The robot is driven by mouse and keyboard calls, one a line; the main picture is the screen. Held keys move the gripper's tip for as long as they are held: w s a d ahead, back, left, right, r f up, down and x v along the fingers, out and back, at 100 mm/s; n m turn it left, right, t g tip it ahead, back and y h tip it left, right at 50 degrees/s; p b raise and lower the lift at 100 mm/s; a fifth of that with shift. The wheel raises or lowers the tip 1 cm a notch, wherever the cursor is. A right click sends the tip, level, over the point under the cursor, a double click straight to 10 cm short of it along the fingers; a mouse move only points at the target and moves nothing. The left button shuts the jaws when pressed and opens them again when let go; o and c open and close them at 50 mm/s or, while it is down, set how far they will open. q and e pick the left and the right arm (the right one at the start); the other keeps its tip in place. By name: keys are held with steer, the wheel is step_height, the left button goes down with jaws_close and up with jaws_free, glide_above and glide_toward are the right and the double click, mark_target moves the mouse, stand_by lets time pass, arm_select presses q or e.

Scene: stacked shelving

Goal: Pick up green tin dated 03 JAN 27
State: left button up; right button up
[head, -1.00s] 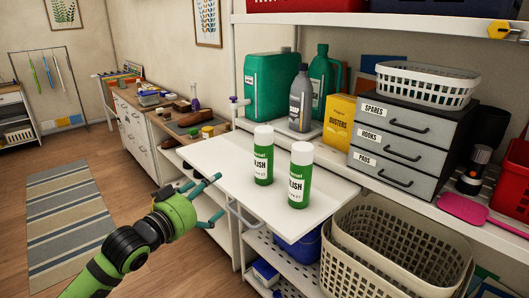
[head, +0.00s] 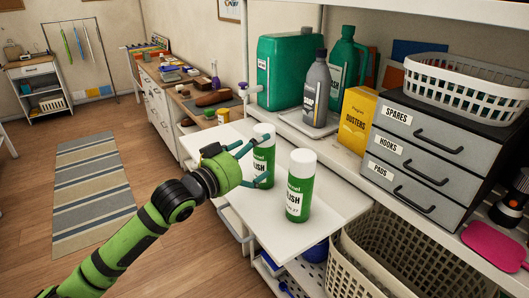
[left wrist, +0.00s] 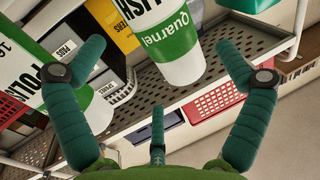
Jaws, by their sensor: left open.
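Two green tins with white caps stand upright on the white pull-out board. The farther tin (head: 264,163) is partly hidden behind my left gripper (head: 250,162), whose fingers are spread open close to it. In the left wrist view this tin (left wrist: 173,38) lies ahead between the open fingers (left wrist: 160,68), with a clear gap on both sides. The nearer tin (head: 298,190) stands to its right; it also shows in the left wrist view (left wrist: 55,100), at the left, partly behind a finger. Its small date line is too unclear to read in full. My right gripper is out of view.
The white board (head: 335,212) is bare at its right and front. Behind it are a grey bottle (head: 314,95), green containers (head: 288,70) and a yellow dusters box (head: 355,123). Grey drawers (head: 418,138) stand at right. Baskets (head: 385,255) stand below.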

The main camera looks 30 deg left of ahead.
mark_target(261, 146)
arm_select(q)
steer(key=w+p, duration=0.1)
steer(key=w, duration=0.2)
steer(key=shift+r, duration=0.2)
steer(key=shift+w+d+f+p, duration=0.1)
steer(key=shift+w+f+p, duration=0.1)
steer(key=shift+w, duration=0.3)
steer(key=shift+w+d+f+p, duration=0.1)
steer(key=shift+w+p, duration=0.05)
steer(key=shift+w, duration=0.3)
steer(key=shift+s, duration=0.1)
steer(key=c, duration=1.4)
steer(key=shift+r, duration=0.1)
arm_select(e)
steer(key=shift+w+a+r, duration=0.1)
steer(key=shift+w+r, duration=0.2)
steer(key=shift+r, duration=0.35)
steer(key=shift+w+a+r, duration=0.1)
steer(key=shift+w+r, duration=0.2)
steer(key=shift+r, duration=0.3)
arm_select(q)
steer(key=shift+r, duration=0.1)
